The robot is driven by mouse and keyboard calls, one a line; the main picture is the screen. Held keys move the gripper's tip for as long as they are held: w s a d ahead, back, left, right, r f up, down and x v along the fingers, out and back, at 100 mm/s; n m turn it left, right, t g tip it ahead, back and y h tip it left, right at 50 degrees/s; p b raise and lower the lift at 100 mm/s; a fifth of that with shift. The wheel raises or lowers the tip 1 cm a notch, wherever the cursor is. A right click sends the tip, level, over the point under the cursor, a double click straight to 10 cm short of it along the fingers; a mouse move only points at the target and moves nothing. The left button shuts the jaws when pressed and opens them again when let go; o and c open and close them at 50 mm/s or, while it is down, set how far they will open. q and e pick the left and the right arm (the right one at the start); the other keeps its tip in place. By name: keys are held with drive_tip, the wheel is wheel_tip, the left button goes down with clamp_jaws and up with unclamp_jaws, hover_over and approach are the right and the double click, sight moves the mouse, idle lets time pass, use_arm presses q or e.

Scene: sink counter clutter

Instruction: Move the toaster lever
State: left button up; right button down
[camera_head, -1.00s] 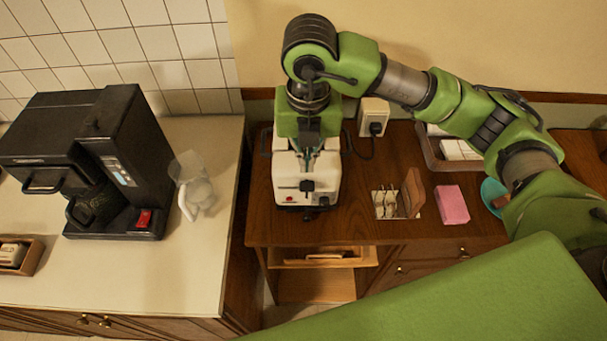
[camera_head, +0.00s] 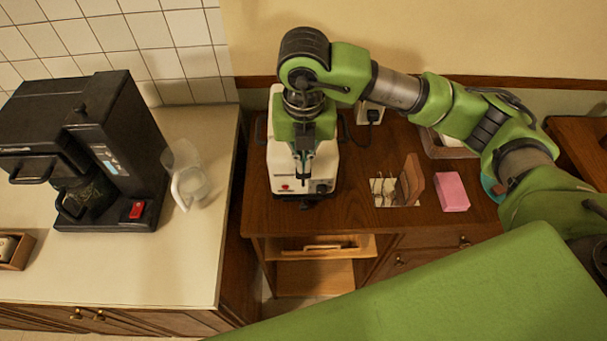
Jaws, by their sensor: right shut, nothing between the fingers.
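The white toaster (camera_head: 275,178) stands on the brown wooden counter, its front facing me, with a red button and a dark dial on the front. My right gripper (camera_head: 303,176) points down at the front of the toaster. It is shut and empty, with its fingertips in front of the toaster's upper front face. The gripper and wrist hide the toaster's middle and most of its top. I cannot make out the lever clearly behind the fingers, nor whether they touch it. My left gripper is not in view.
A black coffee machine (camera_head: 120,150) and a clear jug (camera_head: 190,185) stand on the pale counter at left. Right of the toaster are a small holder (camera_head: 413,180), a pink block (camera_head: 452,192) and a wall socket (camera_head: 371,112). An open shelf (camera_head: 315,275) lies below.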

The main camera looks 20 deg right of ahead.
sight(304, 176)
drive_tip(key=shift+w+f, duration=0.1)
drive_tip(key=shift+f, duration=0.65)
wheel_tip(304, 176, down, 6)
drive_tip(key=b, duration=0.6)
drive_tip(key=shift+f+b, duration=0.1)
drive_tip(key=shift+b, duration=0.2)
drive_tip(key=shift+r, duration=0.2)
drive_tip(key=s, duration=0.2)
drive_tip(key=s+r, duration=0.1)
drive_tip(key=shift+a+p, duration=0.3)
drive_tip(key=shift+a, duration=0.1)
drive_tip(key=shift+r, duration=0.1)
